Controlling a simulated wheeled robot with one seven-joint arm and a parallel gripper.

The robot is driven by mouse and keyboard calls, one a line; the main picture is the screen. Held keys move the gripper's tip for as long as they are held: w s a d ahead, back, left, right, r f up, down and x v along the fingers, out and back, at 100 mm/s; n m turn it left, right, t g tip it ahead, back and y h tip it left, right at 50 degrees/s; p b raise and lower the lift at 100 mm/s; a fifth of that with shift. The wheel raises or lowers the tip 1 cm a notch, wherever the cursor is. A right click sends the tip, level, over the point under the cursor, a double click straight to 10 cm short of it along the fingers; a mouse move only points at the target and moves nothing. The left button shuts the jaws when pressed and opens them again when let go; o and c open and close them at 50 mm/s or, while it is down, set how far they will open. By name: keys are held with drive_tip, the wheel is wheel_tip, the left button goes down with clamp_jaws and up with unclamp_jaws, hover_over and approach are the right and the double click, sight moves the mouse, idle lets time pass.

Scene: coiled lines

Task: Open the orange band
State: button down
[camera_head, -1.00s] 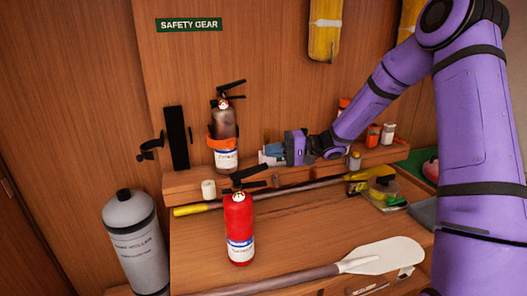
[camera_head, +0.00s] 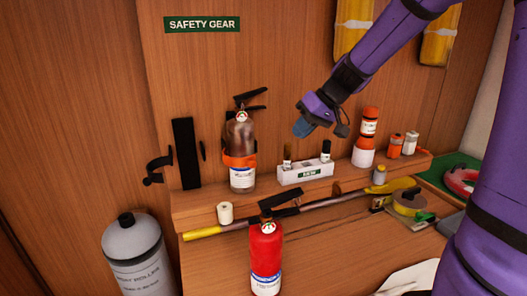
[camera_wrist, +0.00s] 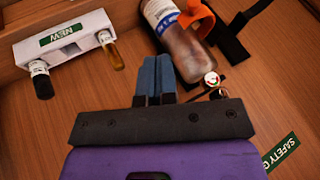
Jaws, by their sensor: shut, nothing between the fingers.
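The orange band (camera_head: 240,160) wraps around a brownish, worn fire extinguisher (camera_head: 240,135) that stands upright on the shelf against the wooden wall. In the wrist view the orange band (camera_wrist: 196,18) shows at the top, around the extinguisher (camera_wrist: 178,38). Whether its fastening is closed cannot be told. My gripper (camera_head: 302,128) is up and to the right of the extinguisher, apart from it, with its blue fingers together and empty. In the wrist view the fingers (camera_wrist: 154,78) point toward the shelf, beside the extinguisher's neck.
A white box (camera_head: 304,172) labelled NEW with small bottles stands right of the extinguisher. A red extinguisher (camera_head: 266,255) stands in front, below the shelf. A black bracket (camera_head: 186,153) is on the wall to the left. A yellow-ended pole (camera_head: 290,212) runs along the shelf front.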

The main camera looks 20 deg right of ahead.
sight(238, 159)
drive_tip(key=w+a+f, duration=0.3)
drive_tip(key=a+f, duration=0.5)
drive_tip(key=shift+a+f, duration=0.15)
drive_tip(key=shift+a, duration=0.2)
drive_tip(key=shift+a, duration=0.1)
idle(0.3)
